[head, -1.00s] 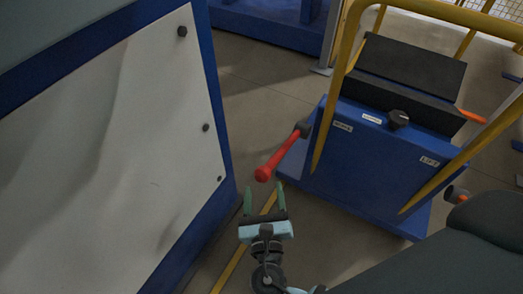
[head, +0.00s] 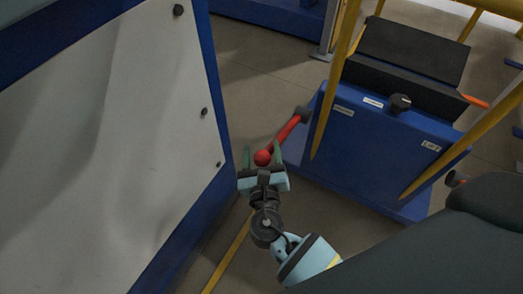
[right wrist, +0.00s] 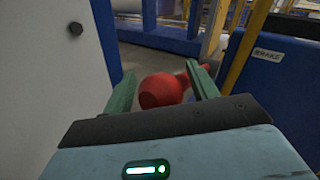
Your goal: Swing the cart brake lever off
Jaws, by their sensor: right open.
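The brake lever is a red bar with a round knob (head: 263,157), fixed by a dark pivot (head: 304,114) to the left side of the blue cart (head: 365,150). It points down and to the left in the head view. My right gripper (head: 263,156) is open, with its two green fingers on either side of the knob. In the right wrist view the red knob (right wrist: 163,90) sits between the open fingers (right wrist: 162,88), nearer the left one. I cannot tell whether a finger touches it. A "BRAKE" label (right wrist: 268,54) shows on the cart. My left gripper is not in view.
A large white panel with a blue frame (head: 222,110) stands close on the left of my right gripper. Yellow rails (head: 335,80) rise from the cart. A black knob (head: 399,103) and dark tilted panel (head: 412,50) are on its top. Floor shows between panel and cart.

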